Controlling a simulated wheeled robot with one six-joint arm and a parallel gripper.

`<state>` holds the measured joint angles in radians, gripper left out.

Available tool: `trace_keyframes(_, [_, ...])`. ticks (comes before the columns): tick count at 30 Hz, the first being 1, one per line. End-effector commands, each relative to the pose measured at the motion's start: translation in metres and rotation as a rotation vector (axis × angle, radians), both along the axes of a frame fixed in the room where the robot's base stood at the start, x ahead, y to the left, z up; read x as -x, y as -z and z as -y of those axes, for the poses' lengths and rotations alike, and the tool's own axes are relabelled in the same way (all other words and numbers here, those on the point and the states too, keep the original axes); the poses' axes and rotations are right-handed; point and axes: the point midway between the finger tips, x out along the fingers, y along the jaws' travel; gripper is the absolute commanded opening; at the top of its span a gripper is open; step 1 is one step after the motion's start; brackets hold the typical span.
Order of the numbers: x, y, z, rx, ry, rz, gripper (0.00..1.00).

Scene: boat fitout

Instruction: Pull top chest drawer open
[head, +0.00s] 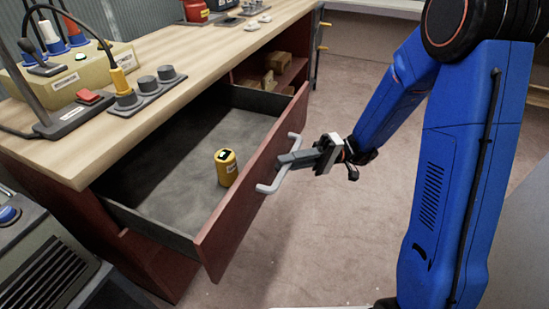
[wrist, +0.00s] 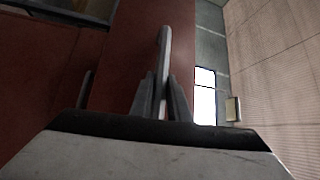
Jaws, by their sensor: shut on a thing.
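The top chest drawer (head: 245,210) has a red-brown front and a grey inside, and it stands pulled well out of the wooden-topped chest (head: 115,130). A yellow can-like object (head: 226,167) stands upright inside it. My gripper (head: 290,160) is shut on the pale bar handle (head: 266,188) at the middle of the drawer front. In the wrist view the two fingers (wrist: 159,98) close on both sides of the handle (wrist: 164,45). The fingertips' exact contact is partly hidden in the head view.
The benchtop holds a grey switch strip (head: 145,92), a red button box (head: 90,98) and a cable. An open shelf with wooden blocks (head: 270,79) is beside the drawer. A grey vented unit (head: 45,270) stands at lower left. Carpeted floor (head: 330,235) is clear before the drawer.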

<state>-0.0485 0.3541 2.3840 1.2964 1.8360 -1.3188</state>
Motion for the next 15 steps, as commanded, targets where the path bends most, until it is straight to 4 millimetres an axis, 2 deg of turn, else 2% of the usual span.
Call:
trace_keyframes(5, [0.0029,0.0008,0.0065,0.002,-0.001,0.000,0.00])
trace_keyframes(15, [0.0030,0.0009,0.0070,0.002,-0.001,0.000,0.00])
